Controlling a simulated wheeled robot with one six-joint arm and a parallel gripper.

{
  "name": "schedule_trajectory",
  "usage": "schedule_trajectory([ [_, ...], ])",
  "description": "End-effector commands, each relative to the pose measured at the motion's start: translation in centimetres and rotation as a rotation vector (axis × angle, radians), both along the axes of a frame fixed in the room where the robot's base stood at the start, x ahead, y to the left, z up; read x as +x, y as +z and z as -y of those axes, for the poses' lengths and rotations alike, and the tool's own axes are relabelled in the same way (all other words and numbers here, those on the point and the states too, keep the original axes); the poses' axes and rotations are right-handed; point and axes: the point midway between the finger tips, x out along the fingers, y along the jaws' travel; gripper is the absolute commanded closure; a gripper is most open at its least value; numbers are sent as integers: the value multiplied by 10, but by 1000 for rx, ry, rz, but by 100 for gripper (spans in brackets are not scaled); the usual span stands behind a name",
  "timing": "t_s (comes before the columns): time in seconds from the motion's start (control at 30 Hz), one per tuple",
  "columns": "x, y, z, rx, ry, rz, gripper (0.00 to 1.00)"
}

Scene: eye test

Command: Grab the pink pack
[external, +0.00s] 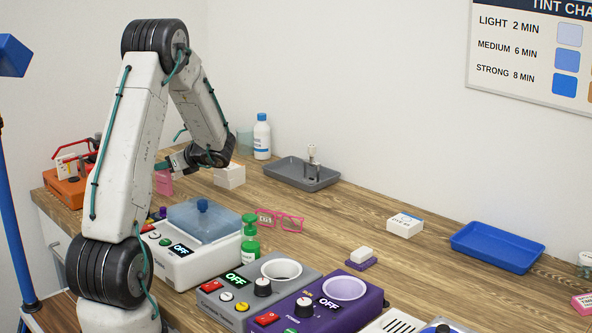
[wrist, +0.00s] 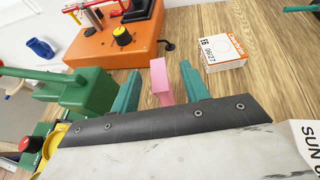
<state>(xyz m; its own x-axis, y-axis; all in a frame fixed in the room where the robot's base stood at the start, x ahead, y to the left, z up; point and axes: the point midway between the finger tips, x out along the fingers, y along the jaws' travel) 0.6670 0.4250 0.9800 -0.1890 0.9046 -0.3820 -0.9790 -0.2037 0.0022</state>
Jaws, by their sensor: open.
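The pink pack (external: 164,183) stands on the wooden table at the far left in the external view, just below my gripper (external: 172,166). In the wrist view the pink pack (wrist: 160,80) shows upright between the two teal fingers of my gripper (wrist: 159,82). The fingers are apart, with a gap visible on both sides of the pack. I cannot tell how far down the fingers reach along it. The pack's lower part is hidden behind my gripper's dark edge in the wrist view.
An orange device (wrist: 118,42) stands beyond the pack, a green device (wrist: 75,90) to the left and a small white-orange box (wrist: 222,48) to the right. White boxes (external: 230,178) stand close right of my gripper. Pink-framed glasses (external: 280,221) lie farther right.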

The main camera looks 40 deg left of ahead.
Motion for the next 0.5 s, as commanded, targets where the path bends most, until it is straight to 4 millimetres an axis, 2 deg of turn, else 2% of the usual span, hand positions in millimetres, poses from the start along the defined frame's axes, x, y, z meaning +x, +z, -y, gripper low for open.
schedule_trajectory([
  [0.3, -10, -22, -35, -1, 3, 1, 55],
  [0.5, -11, -24, -41, -1, 0, 2, 55],
])
